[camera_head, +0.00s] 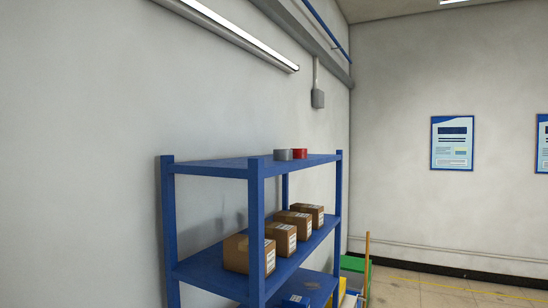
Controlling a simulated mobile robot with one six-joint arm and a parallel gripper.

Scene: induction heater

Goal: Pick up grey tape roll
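A grey tape roll (283,154) rests on the top shelf of a blue shelving unit (215,167). A red tape roll (300,153) sits right beside it, to its right. The two look very close; I cannot tell whether they touch. My gripper is not in view, and no part of my arm shows.
Several cardboard boxes (285,238) stand on the middle shelf. Blue posts rise at the unit's corners. A green bin (355,264) and a wooden pole (367,262) stand at its right. The top shelf's left part is bare. Floor is open at lower right.

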